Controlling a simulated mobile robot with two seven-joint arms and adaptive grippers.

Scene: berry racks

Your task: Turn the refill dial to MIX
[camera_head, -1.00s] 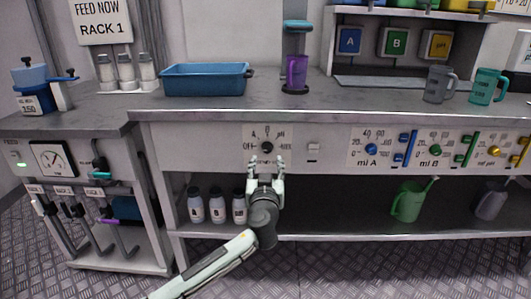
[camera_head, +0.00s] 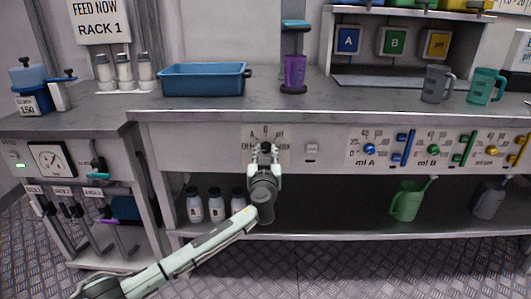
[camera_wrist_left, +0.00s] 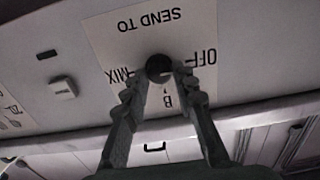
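The refill dial (camera_head: 266,147) is a small dark round knob on a white label plate on the front panel below the counter. It also shows in the left wrist view (camera_wrist_left: 158,68), where the label is upside down, with OFF at the right, MIX at the left and B below. My left gripper (camera_head: 265,152) is at the dial, its two fingertips (camera_wrist_left: 161,78) drawn in on either side of the knob. It looks shut on the dial. The fingers hide part of the label, and I cannot tell where the dial points. My right gripper is out of view.
A small white switch (camera_head: 312,149) sits right of the dial. Farther right are the ml A knob (camera_head: 369,148) and other coloured controls. White bottles (camera_head: 216,204) and a green jug (camera_head: 407,201) stand on the shelf below. A blue tray (camera_head: 203,80) is on the counter.

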